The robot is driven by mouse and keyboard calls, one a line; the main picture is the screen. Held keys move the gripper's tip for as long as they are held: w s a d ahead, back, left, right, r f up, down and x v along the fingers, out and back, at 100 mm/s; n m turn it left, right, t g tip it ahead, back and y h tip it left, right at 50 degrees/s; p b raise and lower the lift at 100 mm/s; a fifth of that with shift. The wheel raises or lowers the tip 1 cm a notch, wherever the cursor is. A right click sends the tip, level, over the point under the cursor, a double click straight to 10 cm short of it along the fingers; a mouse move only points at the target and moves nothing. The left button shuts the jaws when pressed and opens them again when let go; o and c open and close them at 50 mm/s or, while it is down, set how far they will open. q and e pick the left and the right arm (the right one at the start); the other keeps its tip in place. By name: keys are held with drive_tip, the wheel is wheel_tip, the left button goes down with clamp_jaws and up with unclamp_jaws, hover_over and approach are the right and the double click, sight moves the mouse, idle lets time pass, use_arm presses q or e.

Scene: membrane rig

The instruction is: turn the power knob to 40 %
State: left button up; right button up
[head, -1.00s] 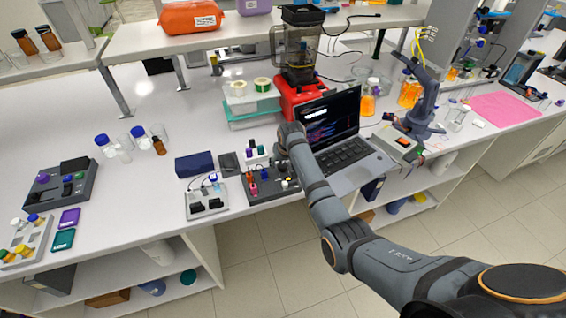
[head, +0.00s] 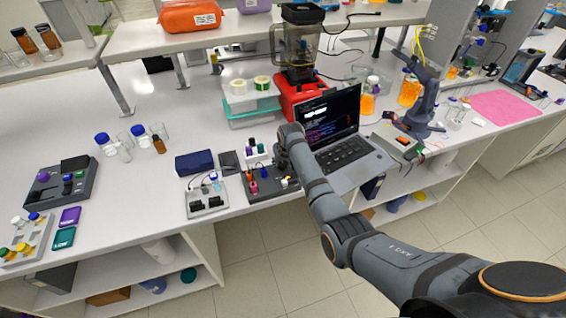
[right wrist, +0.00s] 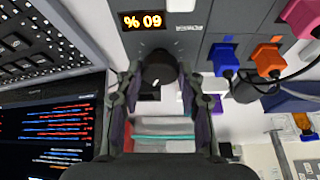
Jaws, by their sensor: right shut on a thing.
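The power knob (right wrist: 160,68) is a round black knob on a dark control panel. In the right wrist view it sits between the fingertips of my right gripper (right wrist: 161,84), which is shut on it. The orange display (right wrist: 151,21) beside the knob appears upside down and reads 60 % when turned round. In the head view the dark panel (head: 256,196) stands at the bench front, and my right gripper (head: 284,163) is over its right part, hiding the knob. My left gripper is not in view.
An open laptop (head: 343,152) stands close to the right of the panel. Red and blue plugs with cables are on the panel's left part. A grey block with black sockets (head: 207,199) and a dark blue box (head: 194,163) lie to the left. A red blender (head: 300,92) stands behind.

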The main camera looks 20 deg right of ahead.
drive_tip(key=shift+n, duration=0.3)
drive_tip(key=shift+d+r+n+y+p, duration=0.15)
drive_tip(key=shift+n+y+p, duration=0.4)
drive_tip(key=shift+n, duration=0.45)
drive_tip(key=shift+w+n+y, duration=0.1)
drive_tip(key=shift+n+y, duration=0.25)
drive_tip(key=shift+n, duration=0.55)
drive_tip(key=n, duration=0.1)
drive_tip(key=n+y, duration=0.1)
drive_tip(key=shift+d+f+n+g+b, duration=0.15)
drive_tip(key=shift+f+n+g+b, duration=0.15)
drive_tip(key=shift+g+b, duration=0.1)
drive_tip(key=shift+w+r+n+g+y+b, duration=0.1)
drive_tip(key=shift+n+g+y+b, duration=0.35)
drive_tip(key=shift+n+b, duration=1)
drive_tip(key=shift+n, duration=0.45)
drive_tip(key=o, duration=1.2)
drive_tip(key=shift+c, duration=0.2)
